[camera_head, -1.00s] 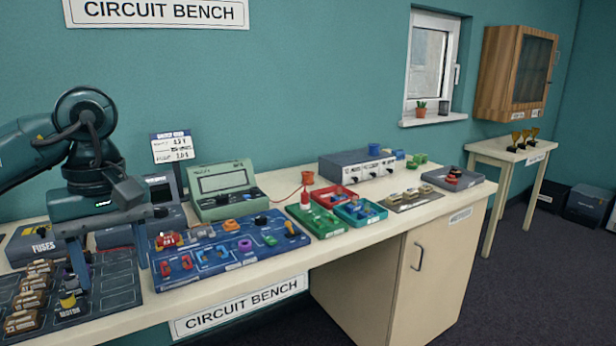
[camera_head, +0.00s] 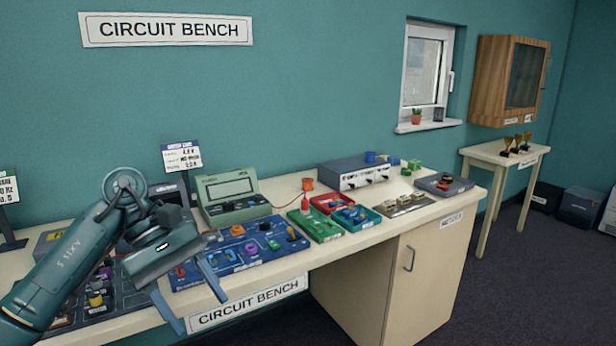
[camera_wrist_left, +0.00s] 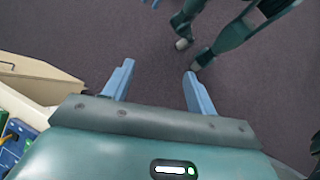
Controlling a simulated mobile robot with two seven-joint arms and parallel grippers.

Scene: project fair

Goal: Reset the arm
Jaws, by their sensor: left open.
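My left gripper (camera_head: 200,314) is open and empty in the head view. It hangs over the front edge of the circuit bench (camera_head: 135,325), its fingers pointing down and to the right. In the left wrist view my left gripper (camera_wrist_left: 159,68) shows two blue fingers wide apart with only dark floor between them. My left arm comes in from the lower left and covers part of the dark parts tray (camera_head: 98,310). Other dark green parts of my body show at the upper right of the wrist view, with a small blue tip at its top edge.
The blue component board (camera_head: 265,250) lies just right of my left gripper. A green meter (camera_head: 225,200), red and green trays (camera_head: 318,226) and a grey power supply (camera_head: 355,173) stand farther right. The floor in front of the bench is clear.

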